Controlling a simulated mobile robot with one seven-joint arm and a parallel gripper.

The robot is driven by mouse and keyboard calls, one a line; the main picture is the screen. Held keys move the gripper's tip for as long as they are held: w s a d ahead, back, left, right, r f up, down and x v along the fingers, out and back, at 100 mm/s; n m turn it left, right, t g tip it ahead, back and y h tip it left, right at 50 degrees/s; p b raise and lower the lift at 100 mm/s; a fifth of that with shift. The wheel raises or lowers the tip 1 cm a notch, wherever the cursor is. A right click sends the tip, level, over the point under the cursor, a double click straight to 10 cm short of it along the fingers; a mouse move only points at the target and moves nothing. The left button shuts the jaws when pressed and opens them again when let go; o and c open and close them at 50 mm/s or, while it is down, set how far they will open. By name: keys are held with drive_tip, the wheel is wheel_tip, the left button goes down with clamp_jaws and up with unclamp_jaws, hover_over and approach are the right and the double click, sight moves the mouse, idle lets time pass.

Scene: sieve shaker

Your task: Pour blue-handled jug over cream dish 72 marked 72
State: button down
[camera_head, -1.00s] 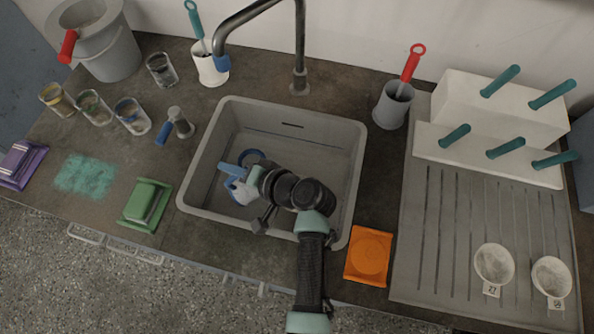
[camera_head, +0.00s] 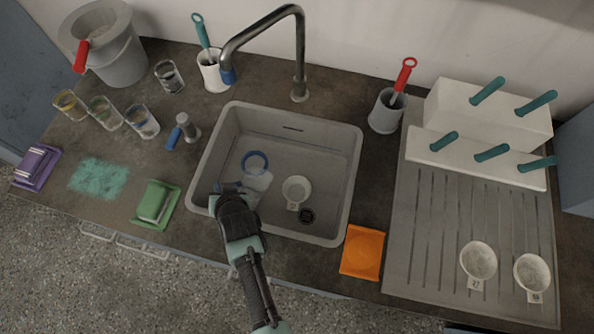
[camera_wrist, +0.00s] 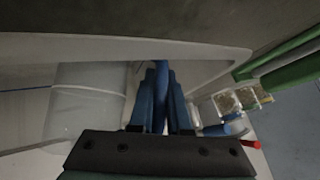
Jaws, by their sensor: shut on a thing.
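The blue-handled jug (camera_head: 258,183) has a pale, translucent body and is over the left part of the sink. Its body shows larger in the wrist view (camera_wrist: 85,105). My gripper (camera_head: 224,188) is shut on its blue handle (camera_wrist: 161,95), at the sink's front-left edge. The arm hides part of the jug, and its exact tilt is unclear. A cream dish (camera_head: 296,189) sits in the sink, right of the jug and apart from it; its tag is too small to read. Two cream dishes stand on the draining board, the left one (camera_head: 478,260) with a tag like 27, the right one (camera_head: 531,271) unclear.
The grey sink (camera_head: 354,165) holds a blue ring (camera_head: 255,162) behind the jug and a dark drain (camera_head: 307,216). A tap (camera_head: 299,70) arches behind the sink. Several glasses stand at back left.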

drive_tip(key=h, duration=0.1)
drive_tip(key=a+n+h+b, duration=0.1)
drive_tip(key=a+t+h, duration=0.1)
drive_tip(key=shift+s+r+n, duration=0.15)
drive_tip(key=shift+s+n, duration=0.1)
drive_tip(key=shift+n, duration=0.15)
drive_tip(key=shift+r, duration=0.1)
idle(0.6)
